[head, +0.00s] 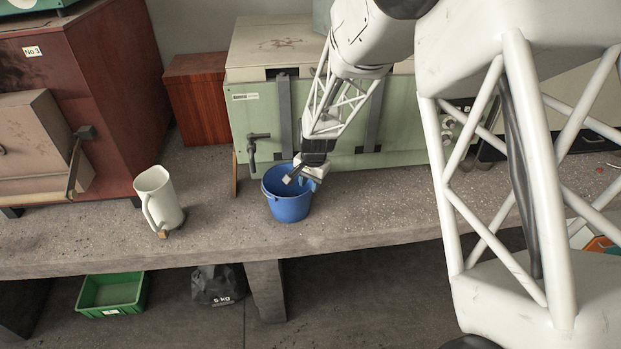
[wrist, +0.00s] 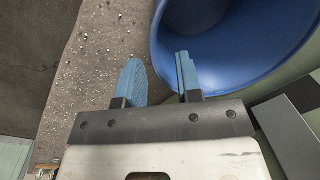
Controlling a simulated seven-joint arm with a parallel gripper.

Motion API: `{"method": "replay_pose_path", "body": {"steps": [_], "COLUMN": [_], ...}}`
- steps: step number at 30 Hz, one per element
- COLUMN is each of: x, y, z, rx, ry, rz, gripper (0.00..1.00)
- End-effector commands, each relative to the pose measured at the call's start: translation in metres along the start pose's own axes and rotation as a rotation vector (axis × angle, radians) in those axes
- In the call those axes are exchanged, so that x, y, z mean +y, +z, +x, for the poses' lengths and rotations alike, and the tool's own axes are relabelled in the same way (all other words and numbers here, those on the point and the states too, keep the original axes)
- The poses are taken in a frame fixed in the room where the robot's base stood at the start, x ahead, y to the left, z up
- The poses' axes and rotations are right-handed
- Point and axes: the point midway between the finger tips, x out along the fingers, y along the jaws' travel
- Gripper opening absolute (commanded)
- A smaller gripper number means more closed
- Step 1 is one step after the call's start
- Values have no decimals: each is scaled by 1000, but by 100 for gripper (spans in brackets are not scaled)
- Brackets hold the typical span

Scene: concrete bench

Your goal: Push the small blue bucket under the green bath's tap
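The small blue bucket (head: 289,207) stands upright on the concrete bench, in front of the pale green bath (head: 330,140). The bath's dark tap (head: 258,136) sticks out from its front at the left. The bucket is a little to the right of the tap and nearer the bench's front edge. My gripper (head: 290,178) is over the bucket's rim. In the wrist view my gripper (wrist: 160,75) has its two blue fingers apart with nothing seen held between them. The bucket (wrist: 225,75) fills the upper right, one finger overlapping it. I cannot tell whether they touch.
A cream jug (head: 157,197) stands left of the bucket, with a small brown block (head: 163,234) by its base. A thin upright wooden piece (head: 234,175) is beside the bath. The bench (head: 215,230) is clear between jug and bucket; its front edge is close.

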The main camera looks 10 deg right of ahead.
Motion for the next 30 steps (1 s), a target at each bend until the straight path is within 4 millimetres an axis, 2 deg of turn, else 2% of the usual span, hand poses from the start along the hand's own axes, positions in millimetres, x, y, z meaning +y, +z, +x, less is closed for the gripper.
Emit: {"method": "replay_pose_path", "body": {"steps": [6, 12, 18, 27, 30], "x": [0, 0, 0, 0, 0], "y": [0, 0, 0, 0, 0], "z": [27, 45, 54, 55, 55], "rx": [-2, -1, 0, 0, 0], "ry": [1, 1, 1, 0, 0], "rz": [0, -1, -1, -1, -1], "gripper": [33, 33, 33, 33, 17]}}
